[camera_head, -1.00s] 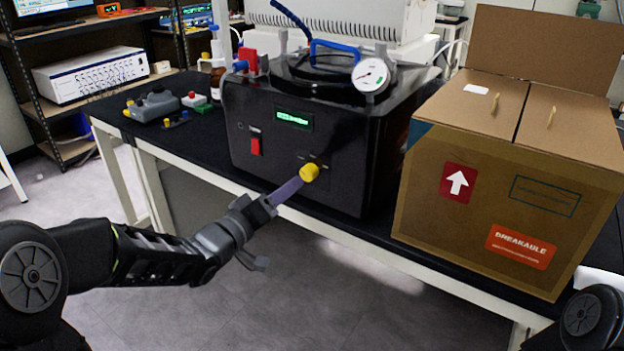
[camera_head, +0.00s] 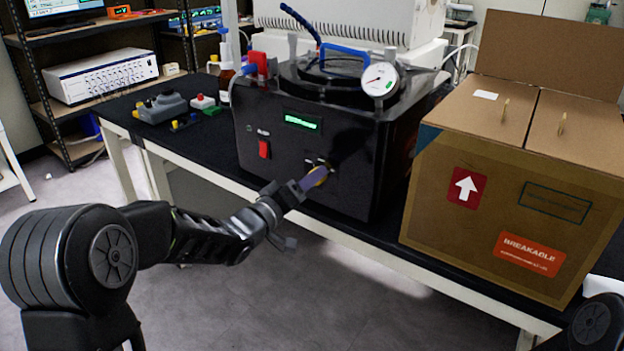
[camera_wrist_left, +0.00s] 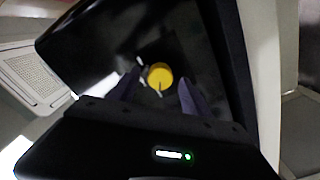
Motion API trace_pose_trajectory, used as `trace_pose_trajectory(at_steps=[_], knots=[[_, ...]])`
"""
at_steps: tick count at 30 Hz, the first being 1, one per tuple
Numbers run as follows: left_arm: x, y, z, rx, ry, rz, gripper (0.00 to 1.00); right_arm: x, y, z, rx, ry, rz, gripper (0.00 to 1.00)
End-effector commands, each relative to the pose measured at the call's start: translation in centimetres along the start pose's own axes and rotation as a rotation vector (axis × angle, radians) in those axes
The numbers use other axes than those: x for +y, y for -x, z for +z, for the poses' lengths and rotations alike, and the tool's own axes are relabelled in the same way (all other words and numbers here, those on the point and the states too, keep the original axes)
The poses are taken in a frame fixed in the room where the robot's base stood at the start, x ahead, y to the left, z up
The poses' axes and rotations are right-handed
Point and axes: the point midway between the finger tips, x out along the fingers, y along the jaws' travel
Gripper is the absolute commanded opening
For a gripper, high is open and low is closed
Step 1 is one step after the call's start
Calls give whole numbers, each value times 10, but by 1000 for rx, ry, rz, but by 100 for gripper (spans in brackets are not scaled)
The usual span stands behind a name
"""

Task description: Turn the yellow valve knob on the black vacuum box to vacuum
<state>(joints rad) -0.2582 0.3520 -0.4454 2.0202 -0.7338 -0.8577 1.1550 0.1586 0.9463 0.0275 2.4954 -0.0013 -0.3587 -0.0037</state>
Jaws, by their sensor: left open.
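The black vacuum box (camera_head: 350,165) stands on the black-topped table, with a lit green display, a red switch and a round gauge on top. The yellow valve knob is on its front, mostly hidden behind my left gripper (camera_head: 318,176) in the head view. In the left wrist view the knob (camera_wrist_left: 160,76) shows as a yellow disc with a dark line at its lower edge. My left gripper (camera_wrist_left: 158,92) is open, with one finger on each side of the knob and gaps visible between. Whether the fingers touch it, I cannot tell. My right gripper is not in view.
A cardboard box (camera_head: 490,210) stands close on the right of the vacuum box. Small grey and coloured devices (camera_head: 165,106) and a bottle (camera_head: 226,80) are on the table at left. Bare floor lies before the table.

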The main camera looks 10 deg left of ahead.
Motion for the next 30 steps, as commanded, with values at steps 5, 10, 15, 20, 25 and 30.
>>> trace_pose_trajectory(at_steps=[5,10,15,20,25,30], knots=[[0,-13,0,0,0,0,56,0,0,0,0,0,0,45],[0,-13,0,0,0,0,56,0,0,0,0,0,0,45],[0,-13,0,0,0,0,48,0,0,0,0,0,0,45],[0,-13,0,0,0,0,35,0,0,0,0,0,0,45],[0,-13,0,0,0,0,21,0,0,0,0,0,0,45],[0,-13,0,0,0,0,7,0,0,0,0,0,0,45]])
